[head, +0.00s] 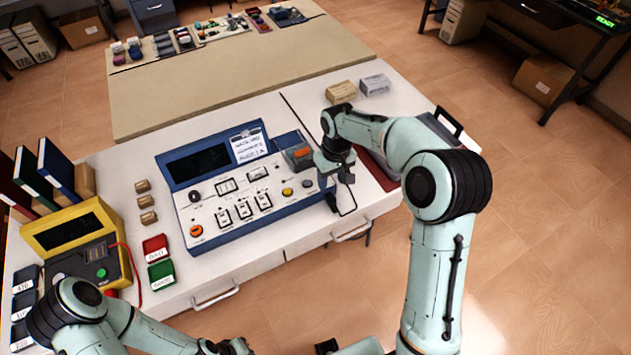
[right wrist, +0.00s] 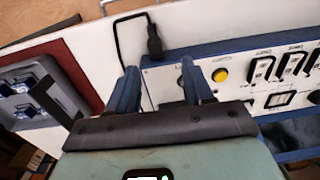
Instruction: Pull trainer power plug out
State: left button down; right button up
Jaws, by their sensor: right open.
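The trainer (head: 262,190) is a blue-framed console with a white panel, a dark display, knobs and switches, on the white bench. It also shows at the right of the right wrist view (right wrist: 240,88). The black power plug (right wrist: 154,42) is at the trainer's blue front edge, with its black cord curving away; I cannot tell how deep it sits. My right gripper (right wrist: 158,70) is open, its two blue fingers pointing towards the plug, which shows between and beyond the tips. In the head view my right gripper (head: 336,185) hangs over the trainer's right end and hides the plug. My left gripper is not in view.
A yellow device (head: 75,240) stands at the left. Small boxes (head: 341,92) stand behind my right arm. A red-edged case with a grey tray (right wrist: 45,90) is beside the trainer.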

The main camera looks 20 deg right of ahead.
aim_at(331, 197)
jog(key=f, duration=0.6)
jog(key=w+f, duration=0.1)
jog(key=f, duration=0.3)
jog(key=shift+d+b, duration=0.3)
grip_shut()
